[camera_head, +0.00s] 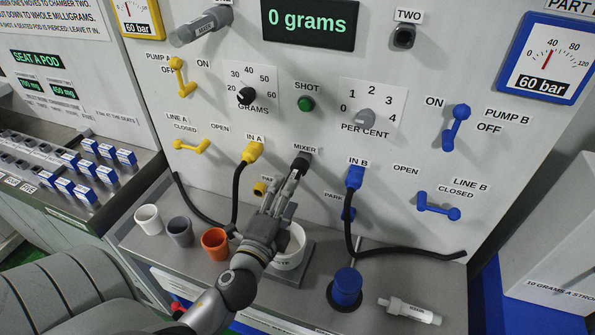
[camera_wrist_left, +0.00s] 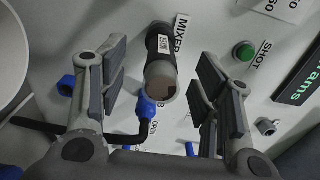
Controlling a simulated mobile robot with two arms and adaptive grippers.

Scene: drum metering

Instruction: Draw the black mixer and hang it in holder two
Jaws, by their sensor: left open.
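The black mixer (camera_head: 304,159) sits in the panel socket under the MIXER label. In the left wrist view the mixer (camera_wrist_left: 161,62) is a dark cylinder with a white label and a grey rounded end facing the camera. My left gripper (camera_head: 290,184) is in front of the panel, just below the mixer. It is open, with a finger on either side of the mixer in the wrist view and gaps showing. Holder two (camera_head: 403,36), a dark clip under the TWO label, looks empty. My right gripper is not in view.
A grey mixer (camera_head: 203,27) hangs at the upper left. Yellow (camera_head: 253,152) and blue (camera_head: 355,176) hose plugs flank the mixer socket.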

